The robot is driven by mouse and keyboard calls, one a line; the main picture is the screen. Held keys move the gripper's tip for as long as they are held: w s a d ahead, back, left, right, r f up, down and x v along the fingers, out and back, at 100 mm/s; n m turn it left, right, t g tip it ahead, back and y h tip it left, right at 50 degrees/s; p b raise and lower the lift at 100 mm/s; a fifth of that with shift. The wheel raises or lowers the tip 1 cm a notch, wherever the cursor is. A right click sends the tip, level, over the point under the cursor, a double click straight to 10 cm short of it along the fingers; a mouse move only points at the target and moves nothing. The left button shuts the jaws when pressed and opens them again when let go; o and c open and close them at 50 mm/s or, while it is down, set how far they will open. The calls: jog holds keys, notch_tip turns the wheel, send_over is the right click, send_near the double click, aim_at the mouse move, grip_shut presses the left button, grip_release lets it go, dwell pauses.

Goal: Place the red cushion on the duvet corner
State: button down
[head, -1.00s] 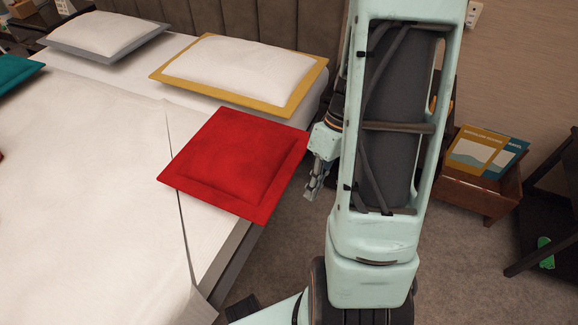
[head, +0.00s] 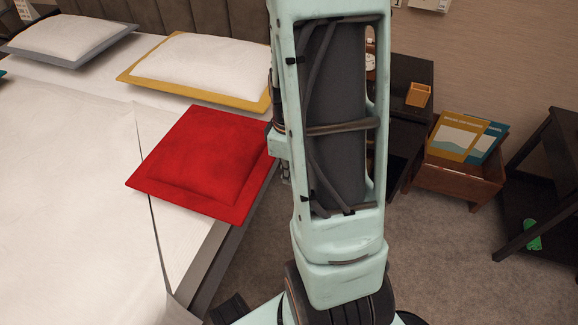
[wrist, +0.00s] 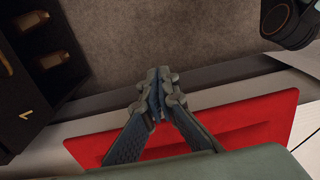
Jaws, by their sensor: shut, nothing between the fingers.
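The red cushion (head: 208,160) lies flat at the right edge of the bed in the head view, its left part by the edge of the white duvet (head: 75,190). Its right corner is hidden behind my arm. In the wrist view the red cushion (wrist: 245,115) shows below and behind the fingers. My gripper (wrist: 157,80) is shut and empty, its tips past the cushion's edge over the bed side and floor. In the head view my gripper is mostly hidden by the arm. I cannot tell whether it touches the cushion.
A white pillow with a yellow border (head: 200,62) and one with a grey border (head: 70,35) lie by the headboard. A dark nightstand (head: 405,125) stands right of the bed. A wooden box (head: 455,180) with books and a dark shelf (head: 540,190) stand farther right. Carpet (head: 430,255) is clear in front.

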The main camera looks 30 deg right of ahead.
aim_at(237, 159)
jog(key=shift+w+a+r, duration=0.1)
jog(key=shift+w+a, duration=0.5)
jog(key=shift+w, duration=0.2)
jog(key=shift+w+a+r, duration=0.1)
jog(key=shift+w+a, duration=0.45)
jog(key=shift+w, duration=0.2)
jog(key=w+a, duration=0.2)
jog(key=w+a+p, duration=0.1)
jog(key=w+a, duration=0.1)
jog(key=w, duration=0.1)
jog(key=w+a+p, duration=0.1)
jog(key=w+a, duration=0.1)
jog(key=w, duration=0.1)
jog(key=shift+w+a, duration=0.25)
jog(key=shift+a, duration=0.05)
